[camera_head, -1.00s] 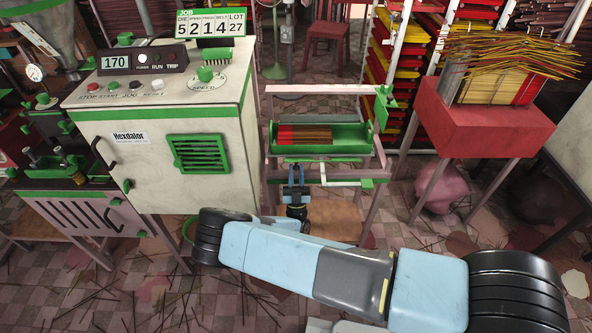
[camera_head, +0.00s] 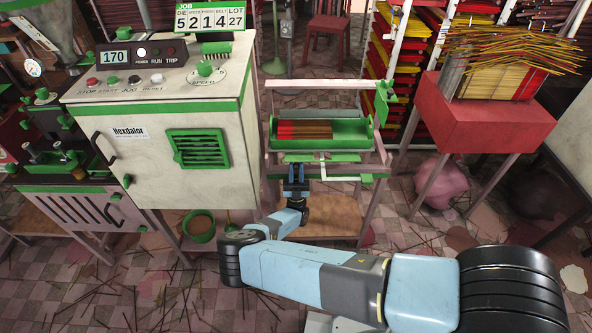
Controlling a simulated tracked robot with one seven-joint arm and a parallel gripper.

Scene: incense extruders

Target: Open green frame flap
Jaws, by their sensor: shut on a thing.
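The wooden frame stand (camera_head: 268,172) in the middle holds a green tray (camera_head: 350,141) with red-and-brown incense sticks (camera_head: 305,130). Below the tray's front a flat green strip (camera_head: 318,157), which looks like the flap, lies level across the frame. My gripper (camera_head: 296,168) is at the left part of this strip, just below it, with its fingers closed. It looks shut on the strip's near edge; the fingertips are small and the contact is partly hidden.
The cream machine (camera_head: 150,150) with a green vent stands close on the left. A green pot (camera_head: 199,226) sits under it. A red table (camera_head: 485,115) with incense stands right. Thin sticks litter the tiled floor.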

